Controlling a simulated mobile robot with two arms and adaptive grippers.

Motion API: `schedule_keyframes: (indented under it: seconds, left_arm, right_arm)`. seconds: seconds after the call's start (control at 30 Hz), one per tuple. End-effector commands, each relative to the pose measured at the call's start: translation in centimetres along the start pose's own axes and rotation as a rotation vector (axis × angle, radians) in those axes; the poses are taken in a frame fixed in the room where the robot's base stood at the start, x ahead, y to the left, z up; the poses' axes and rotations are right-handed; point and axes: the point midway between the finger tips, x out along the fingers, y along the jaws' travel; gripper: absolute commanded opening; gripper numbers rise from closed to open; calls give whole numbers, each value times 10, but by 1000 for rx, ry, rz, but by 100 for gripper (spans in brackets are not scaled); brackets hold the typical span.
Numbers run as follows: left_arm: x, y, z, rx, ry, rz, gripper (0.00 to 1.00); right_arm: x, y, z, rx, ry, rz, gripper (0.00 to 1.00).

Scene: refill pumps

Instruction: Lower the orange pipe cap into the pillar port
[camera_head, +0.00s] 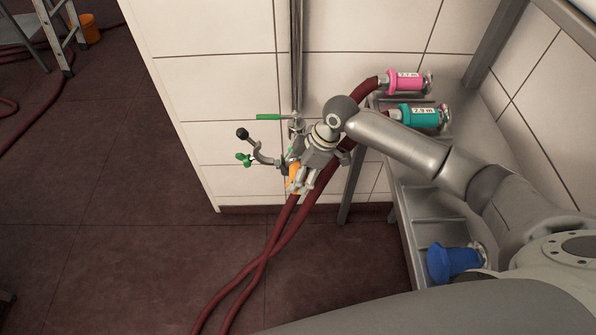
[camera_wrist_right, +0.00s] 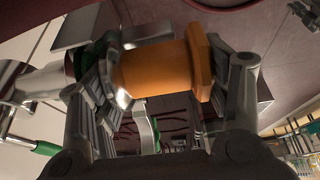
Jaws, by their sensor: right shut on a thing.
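The orange pipe cap (camera_wrist_right: 155,70) lies between the fingers of my right gripper (camera_wrist_right: 165,88), which is shut on it. In the head view the cap (camera_head: 294,171) shows as a small orange patch at the right gripper (camera_head: 301,180), in front of the white tiled wall. The steel pillar (camera_head: 296,60) runs up the wall, with pipe fittings (camera_head: 262,152) at its lower end, close to the gripper. The port opening itself is hidden or too small to tell, so I cannot tell whether the cap touches it. My left gripper is not in view.
Dark red hoses (camera_head: 262,262) run down to the floor beside the gripper. A green lever (camera_head: 268,117) and a black knob (camera_head: 242,133) stick out leftward. Pink (camera_head: 405,80), teal (camera_head: 412,116) and blue (camera_head: 452,262) fittings lie on the steel rack (camera_head: 400,215) at right.

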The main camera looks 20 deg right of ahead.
Motion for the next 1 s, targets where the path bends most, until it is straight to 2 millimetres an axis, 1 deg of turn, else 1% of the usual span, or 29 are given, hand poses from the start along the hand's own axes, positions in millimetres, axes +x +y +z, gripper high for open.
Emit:
schedule_keyframes:
  seconds: [0.03, 0.2, 0.23, 0.87, 1.0]
  left_arm:
    - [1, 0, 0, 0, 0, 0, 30]
    - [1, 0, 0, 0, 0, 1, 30]
    - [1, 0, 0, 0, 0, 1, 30]
    - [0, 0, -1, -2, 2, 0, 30]
    - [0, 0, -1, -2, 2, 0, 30]
  right_arm:
    - [3, 3, 6, 9, -10, 6, 71]
    - [2, 3, 6, 9, -10, 7, 92]
    - [2, 3, 6, 9, -9, 7, 94]
    - [-3, 9, 4, 11, -3, 20, 94]
    - [-11, 9, 4, 11, -3, 22, 94]
